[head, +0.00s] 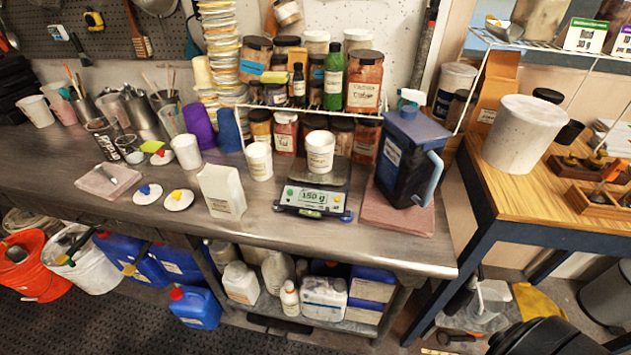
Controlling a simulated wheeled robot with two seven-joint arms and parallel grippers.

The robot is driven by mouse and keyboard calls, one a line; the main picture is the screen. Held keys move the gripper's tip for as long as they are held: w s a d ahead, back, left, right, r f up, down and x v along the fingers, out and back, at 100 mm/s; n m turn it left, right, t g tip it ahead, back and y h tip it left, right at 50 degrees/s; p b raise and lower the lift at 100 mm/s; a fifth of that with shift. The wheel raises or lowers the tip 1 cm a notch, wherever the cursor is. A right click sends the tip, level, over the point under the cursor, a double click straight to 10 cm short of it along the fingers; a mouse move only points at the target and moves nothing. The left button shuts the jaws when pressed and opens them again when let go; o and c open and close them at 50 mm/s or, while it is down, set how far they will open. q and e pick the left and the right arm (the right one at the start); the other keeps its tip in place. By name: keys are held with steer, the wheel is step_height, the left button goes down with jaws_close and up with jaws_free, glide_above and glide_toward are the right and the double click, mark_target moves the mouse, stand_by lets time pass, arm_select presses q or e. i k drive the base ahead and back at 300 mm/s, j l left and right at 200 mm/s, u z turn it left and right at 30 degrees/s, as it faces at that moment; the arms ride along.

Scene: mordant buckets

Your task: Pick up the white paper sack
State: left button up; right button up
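The white paper sack (222,191) stands upright on the metal workbench (300,235), near its front edge and left of the scale. It is a pale, boxy pack with a small printed label low on its front. Nothing in front hides it, and its top looks closed. Neither of my grippers shows in the head view.
A digital scale (313,200) reading 150 g, with a white cup (320,152) on it, stands right of the sack. Another white cup (258,161) is behind the sack. Two white discs (179,200) lie to its left. A dark blue container (408,160) stands farther right.

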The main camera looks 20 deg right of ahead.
mark_target(221, 187)
steer(key=i+j, duration=0.1)
steer(key=j, duration=0.3)
steer(key=i+j, duration=0.15)
steer(key=j, duration=0.25)
steer(key=i+j+z, duration=0.1)
steer(key=j, duration=0.3)
